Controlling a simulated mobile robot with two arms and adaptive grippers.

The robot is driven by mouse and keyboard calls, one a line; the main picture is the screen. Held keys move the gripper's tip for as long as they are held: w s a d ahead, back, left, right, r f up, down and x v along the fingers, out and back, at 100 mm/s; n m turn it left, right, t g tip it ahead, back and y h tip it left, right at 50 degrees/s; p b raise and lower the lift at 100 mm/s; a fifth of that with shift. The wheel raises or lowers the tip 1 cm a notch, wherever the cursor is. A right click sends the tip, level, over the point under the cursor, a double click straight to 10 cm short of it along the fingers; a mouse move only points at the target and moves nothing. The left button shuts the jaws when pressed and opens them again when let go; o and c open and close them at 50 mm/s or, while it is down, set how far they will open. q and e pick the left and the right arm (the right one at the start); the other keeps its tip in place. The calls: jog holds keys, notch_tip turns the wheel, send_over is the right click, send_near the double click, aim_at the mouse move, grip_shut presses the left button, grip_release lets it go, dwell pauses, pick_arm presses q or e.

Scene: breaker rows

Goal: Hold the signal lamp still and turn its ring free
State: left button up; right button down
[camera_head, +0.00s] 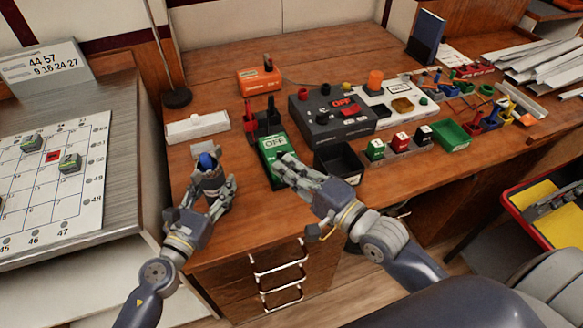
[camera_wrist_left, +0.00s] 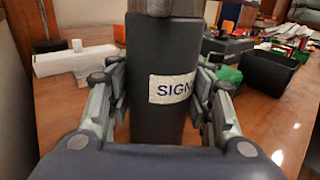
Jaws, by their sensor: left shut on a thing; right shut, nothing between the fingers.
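The signal lamp (camera_head: 207,161) stands upright near the desk's front left, with a blue top. In the left wrist view its dark cylindrical body (camera_wrist_left: 148,70) carries a white label reading "SIGN", the rest cut off. My left gripper (camera_head: 211,186) is shut on the lamp body, one finger on each side. A grey band shows at the top edge of the left wrist view; I cannot tell whether it is the ring. My right gripper (camera_head: 284,162) is shut and empty, to the right of the lamp and apart from it, over the lower part of a green OFF board.
The green OFF board (camera_head: 273,146) lies right of the lamp. A black open bin (camera_head: 339,160) stands beyond my right gripper. A white box (camera_head: 197,126) lies behind the lamp. A dark control box (camera_head: 330,110) stands further back. Bare desk lies between the lamp and the green board.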

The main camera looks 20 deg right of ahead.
pick_arm(q)
jog(key=shift+r, duration=0.1)
pick_arm(e)
jog(key=shift+s+d, duration=0.25)
jog(key=shift+s, duration=0.05)
pick_arm(q)
jog(key=o, duration=1.6)
jog(key=shift+a, duration=0.1)
jog(key=v, duration=1.2)
